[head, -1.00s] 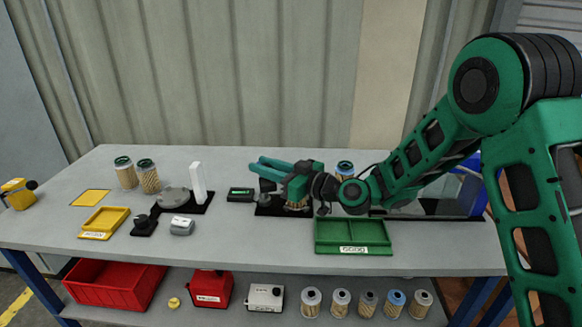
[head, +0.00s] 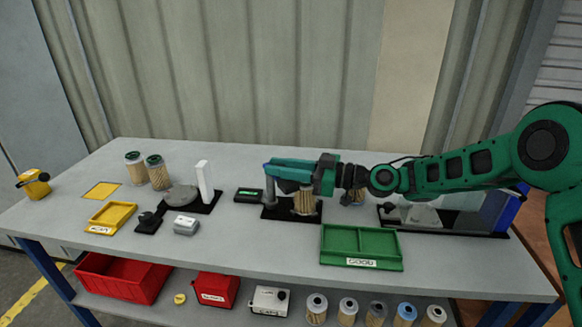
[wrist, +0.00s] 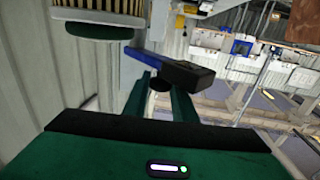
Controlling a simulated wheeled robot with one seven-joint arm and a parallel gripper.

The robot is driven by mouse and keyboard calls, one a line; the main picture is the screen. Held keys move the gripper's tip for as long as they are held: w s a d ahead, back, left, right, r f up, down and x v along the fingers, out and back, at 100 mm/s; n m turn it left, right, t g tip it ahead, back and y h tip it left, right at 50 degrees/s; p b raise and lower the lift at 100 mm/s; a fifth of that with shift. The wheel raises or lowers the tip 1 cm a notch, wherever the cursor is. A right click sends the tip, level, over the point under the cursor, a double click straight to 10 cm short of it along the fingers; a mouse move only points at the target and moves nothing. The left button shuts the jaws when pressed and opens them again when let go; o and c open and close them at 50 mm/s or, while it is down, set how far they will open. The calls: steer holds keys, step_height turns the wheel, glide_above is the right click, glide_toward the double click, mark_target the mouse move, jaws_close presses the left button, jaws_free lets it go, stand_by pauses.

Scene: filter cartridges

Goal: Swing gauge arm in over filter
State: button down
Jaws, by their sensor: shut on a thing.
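The gauge arm shows in the wrist view as a blue bar (wrist: 138,62) with a black block (wrist: 187,75) at its end. A small black knob (wrist: 158,86) sits between my fingers. My gripper (head: 270,170) is shut on the gauge arm and points left in the head view. A pleated tan filter (head: 306,203) stands upright on a black base (head: 277,213), below my gripper. Its top is hidden by my gripper. In the wrist view a filter with a dark green cap (wrist: 98,30) is at the upper left, apart from the bar.
A small display box (head: 248,195) is left of the base. A green tray (head: 361,228) lies in front, to the right. A grey disc with a white post (head: 203,180), a yellow tray (head: 111,216) and two filters (head: 145,172) are farther left. Another filter stands partly hidden behind my wrist.

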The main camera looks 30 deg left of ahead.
steer(key=shift+r, duration=0.1)
steer(key=c, duration=1.5)
jaws_free()
step_height(320, 180, up, 4)
steer(key=shift+r, duration=0.15)
steer(key=s+a+r, duration=0.1)
steer(key=s+r, duration=0.1)
steer(key=s, duration=0.1)
steer(key=s+a+r, duration=0.1)
steer(key=s+r, duration=0.1)
steer(key=s, duration=0.2)
steer(key=s+a+r, duration=0.1)
steer(key=s+r, duration=0.1)
steer(key=s, duration=0.2)
steer(key=shift+a+r, duration=0.25)
steer(key=shift+r, duration=0.05)
